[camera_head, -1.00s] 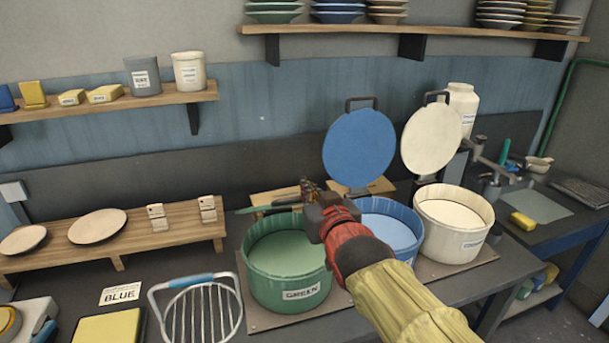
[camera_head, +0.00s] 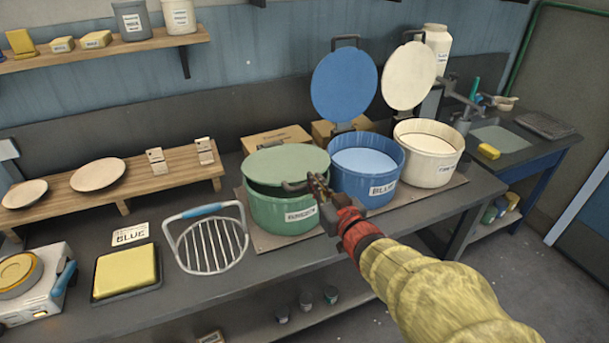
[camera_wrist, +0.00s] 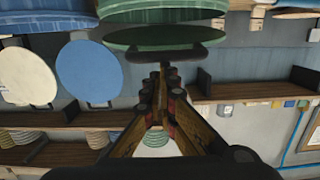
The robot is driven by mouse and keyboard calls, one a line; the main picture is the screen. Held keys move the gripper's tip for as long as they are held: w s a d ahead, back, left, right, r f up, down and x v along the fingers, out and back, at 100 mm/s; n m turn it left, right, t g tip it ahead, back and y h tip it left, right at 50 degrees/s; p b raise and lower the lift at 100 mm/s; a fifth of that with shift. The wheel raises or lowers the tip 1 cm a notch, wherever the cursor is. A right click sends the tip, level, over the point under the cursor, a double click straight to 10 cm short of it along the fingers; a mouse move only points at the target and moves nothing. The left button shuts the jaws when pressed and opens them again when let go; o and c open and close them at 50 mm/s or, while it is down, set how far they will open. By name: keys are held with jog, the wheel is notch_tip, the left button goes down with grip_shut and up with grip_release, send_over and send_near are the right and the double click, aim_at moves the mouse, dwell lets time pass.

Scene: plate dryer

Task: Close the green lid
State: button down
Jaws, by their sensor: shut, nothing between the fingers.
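The green lid (camera_head: 287,165) lies over the mouth of the green pot (camera_head: 275,213), nearly level. A dark gap shows between the lid and the pot rim at the front left. The lid's dark handle (camera_head: 297,187) is at its front edge. My gripper (camera_head: 316,182) is shut and empty at the right front of the pot, close beside the handle; I cannot tell whether they touch. In the wrist view, which is upside down, the green lid (camera_wrist: 150,36) and its handle (camera_wrist: 165,53) are just beyond my gripper (camera_wrist: 162,72).
The blue pot (camera_head: 372,190) and the cream pot (camera_head: 432,172) stand to the right with the blue lid (camera_head: 343,85) and cream lid (camera_head: 408,76) raised. A wire rack (camera_head: 207,245) stands left of the green pot. The floor at the right front is clear.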

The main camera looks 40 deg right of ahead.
notch_tip(320, 180, down, 8)
jog(key=b, duration=0.4)
jog(key=shift+s+r, duration=0.2)
jog(key=shift+s, duration=0.25)
